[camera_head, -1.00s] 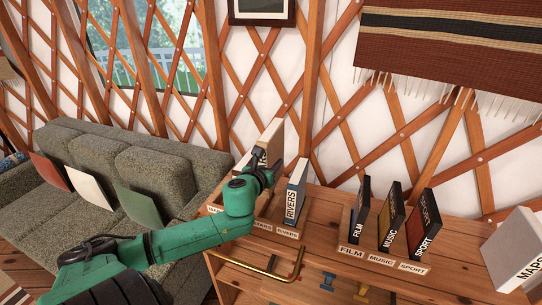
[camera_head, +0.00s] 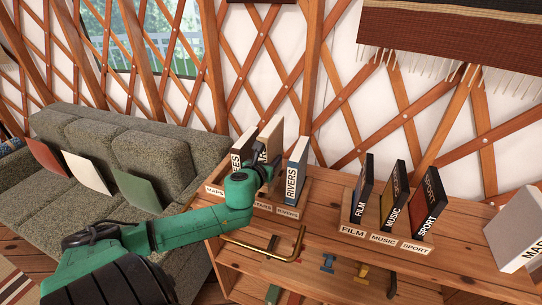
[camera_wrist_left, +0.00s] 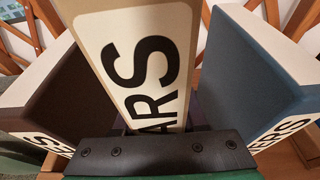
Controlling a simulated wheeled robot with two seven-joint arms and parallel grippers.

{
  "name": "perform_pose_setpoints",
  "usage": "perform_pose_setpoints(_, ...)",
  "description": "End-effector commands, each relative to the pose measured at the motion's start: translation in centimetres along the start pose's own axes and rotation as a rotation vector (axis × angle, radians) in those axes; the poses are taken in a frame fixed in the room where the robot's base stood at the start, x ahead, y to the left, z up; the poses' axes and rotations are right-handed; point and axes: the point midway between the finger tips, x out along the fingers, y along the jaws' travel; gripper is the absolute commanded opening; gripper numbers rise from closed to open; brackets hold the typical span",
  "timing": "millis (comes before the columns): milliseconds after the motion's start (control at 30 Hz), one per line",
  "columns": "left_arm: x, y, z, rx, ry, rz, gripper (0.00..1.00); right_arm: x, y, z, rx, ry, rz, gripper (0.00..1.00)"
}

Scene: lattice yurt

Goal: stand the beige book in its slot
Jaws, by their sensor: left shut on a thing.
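The beige book (camera_head: 273,137), with black letters ending in ARS on a cream label, is held by my left gripper (camera_head: 262,168). It is over the middle of the left rack, between the brown book (camera_head: 240,152) and the blue-grey RIVERS book (camera_head: 295,168). In the left wrist view, the beige book (camera_wrist_left: 135,50) rises between the two neighbours, slightly tilted in the picture. The dark gripper part (camera_wrist_left: 160,155) hides its lower end, so I cannot tell whether it touches the rack floor. The STARS label (camera_head: 262,208) is partly covered by my arm. My right gripper is not in view.
A second rack (camera_head: 385,240) holds FILM, MUSIC and SPORT books to the right. A brass rail (camera_head: 262,250) sits at the shelf front. A grey sofa (camera_head: 130,170) is at the left.

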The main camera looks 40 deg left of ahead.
Motion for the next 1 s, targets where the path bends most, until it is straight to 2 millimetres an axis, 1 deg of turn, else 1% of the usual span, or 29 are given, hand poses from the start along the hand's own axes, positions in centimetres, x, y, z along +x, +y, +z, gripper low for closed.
perform_pose_setpoints(33,0.18,-0.02,-0.48,0.0,-0.003,0.0,0.0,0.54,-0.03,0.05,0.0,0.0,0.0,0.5)
perform_pose_setpoints(133,0.24,-0.04,-0.69,-0.001,-0.004,-0.001,0.0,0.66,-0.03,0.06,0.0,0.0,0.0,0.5)
perform_pose_setpoints(600,0.21,-0.03,-0.59,0.0,-0.004,-0.001,0.0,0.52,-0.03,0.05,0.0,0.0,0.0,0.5)
perform_pose_setpoints(833,0.13,-0.02,-0.49,0.001,-0.003,-0.001,0.0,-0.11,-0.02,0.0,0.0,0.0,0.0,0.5)
perform_pose_setpoints(1000,0.16,-0.04,-0.63,0.0,-0.003,-0.001,0.0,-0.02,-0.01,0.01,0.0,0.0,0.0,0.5)
